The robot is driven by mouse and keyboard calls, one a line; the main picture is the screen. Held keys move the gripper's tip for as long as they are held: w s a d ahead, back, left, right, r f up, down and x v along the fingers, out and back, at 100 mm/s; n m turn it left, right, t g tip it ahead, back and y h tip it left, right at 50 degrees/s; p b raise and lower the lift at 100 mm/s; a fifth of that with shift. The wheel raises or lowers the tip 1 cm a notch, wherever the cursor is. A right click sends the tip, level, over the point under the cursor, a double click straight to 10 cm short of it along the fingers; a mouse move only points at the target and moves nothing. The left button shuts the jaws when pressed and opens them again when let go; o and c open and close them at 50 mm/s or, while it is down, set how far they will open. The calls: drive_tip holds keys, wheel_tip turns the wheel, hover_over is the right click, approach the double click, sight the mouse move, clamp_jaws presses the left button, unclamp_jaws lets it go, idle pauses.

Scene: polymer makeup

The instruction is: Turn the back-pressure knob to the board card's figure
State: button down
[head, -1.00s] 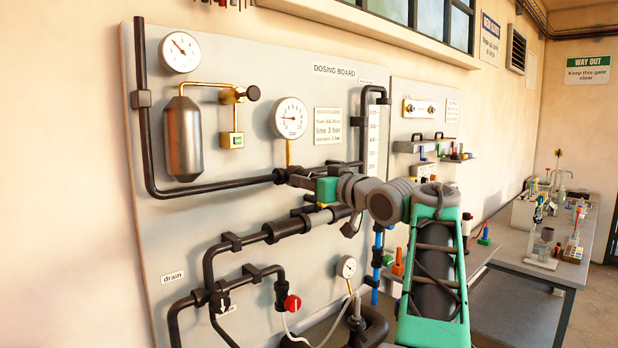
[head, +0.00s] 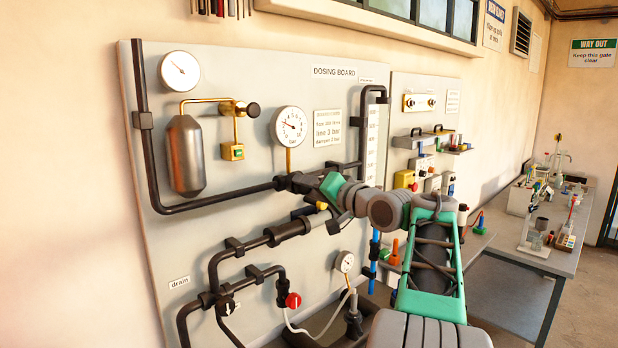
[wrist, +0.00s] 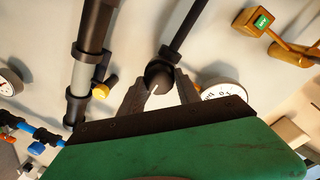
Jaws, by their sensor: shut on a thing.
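The back-pressure knob (wrist: 158,76) is dark and round with a pale mark. It sits between my gripper's fingers in the wrist view, and my gripper (wrist: 160,92) is shut on it. In the head view my gripper (head: 297,183) reaches the pipe below the line gauge and hides most of the knob. The white line gauge (head: 289,127) has its needle pointing up and left; its figures are too small to read surely. The board card (head: 328,128) is right of it and reads "line 3 bar" in its middle line.
A second gauge (head: 180,71) and a grey damper vessel (head: 186,157) are at the upper left. A red valve handle (head: 293,300) and a small gauge (head: 345,262) lie lower down. Black pipes run close around my gripper. A bench (head: 545,250) stands at the right.

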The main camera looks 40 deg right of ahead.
drive_tip(key=shift+r+m+p, duration=0.1)
drive_tip(key=shift+m+p, duration=0.35)
drive_tip(key=shift+m, duration=0.05)
drive_tip(key=c, duration=0.9)
unclamp_jaws()
drive_tip(key=shift+o, duration=0.2)
drive_tip(key=shift+s, duration=0.1)
drive_tip(key=s+b, duration=0.2)
drive_tip(key=s, duration=0.5)
drive_tip(key=shift+s+d+r, duration=0.2)
drive_tip(key=shift+s+d, duration=0.1)
drive_tip(key=shift+d, duration=0.1)
